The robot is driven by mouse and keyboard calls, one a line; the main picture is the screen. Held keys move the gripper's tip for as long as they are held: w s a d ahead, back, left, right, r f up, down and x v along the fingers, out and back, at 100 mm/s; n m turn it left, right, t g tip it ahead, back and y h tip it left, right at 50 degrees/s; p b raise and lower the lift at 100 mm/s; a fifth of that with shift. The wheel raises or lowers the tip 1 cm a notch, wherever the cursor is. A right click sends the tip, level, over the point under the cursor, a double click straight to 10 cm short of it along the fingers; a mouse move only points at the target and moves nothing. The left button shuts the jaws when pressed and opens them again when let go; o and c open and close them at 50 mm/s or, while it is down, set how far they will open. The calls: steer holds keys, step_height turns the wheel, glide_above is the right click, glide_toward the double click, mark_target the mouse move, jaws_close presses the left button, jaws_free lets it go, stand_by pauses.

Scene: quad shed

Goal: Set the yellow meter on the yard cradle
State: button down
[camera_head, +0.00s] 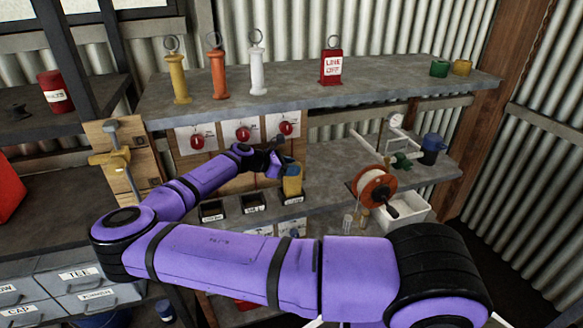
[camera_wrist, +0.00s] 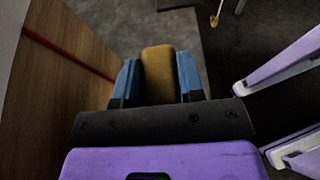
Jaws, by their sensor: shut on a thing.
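The yellow meter (camera_head: 291,184) is between the fingers of my gripper (camera_head: 283,167), and its lower end is at the right-hand black cradle (camera_head: 290,198). I cannot tell whether it rests in the cradle or hangs just above it. In the wrist view the meter (camera_wrist: 158,72) is pinched between the two blue fingers of my gripper (camera_wrist: 158,86). A left cradle (camera_head: 211,211) and a middle cradle (camera_head: 252,203) look empty. The cradles have white labels that are too small to read surely, so I cannot tell which is the yard one.
Red knobs on white plates (camera_head: 243,133) are on the board behind the cradles. An orange reel (camera_head: 374,187) and a white bin (camera_head: 405,212) stand to the right. The upper shelf (camera_head: 300,98) overhangs the area and holds several coloured handles and a red tag block (camera_head: 331,68).

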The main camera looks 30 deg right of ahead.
steer(key=c, duration=0.7)
jaws_free()
steer(key=shift+f, duration=0.1)
steer(key=shift+c, duration=0.2)
steer(key=v, duration=1.2)
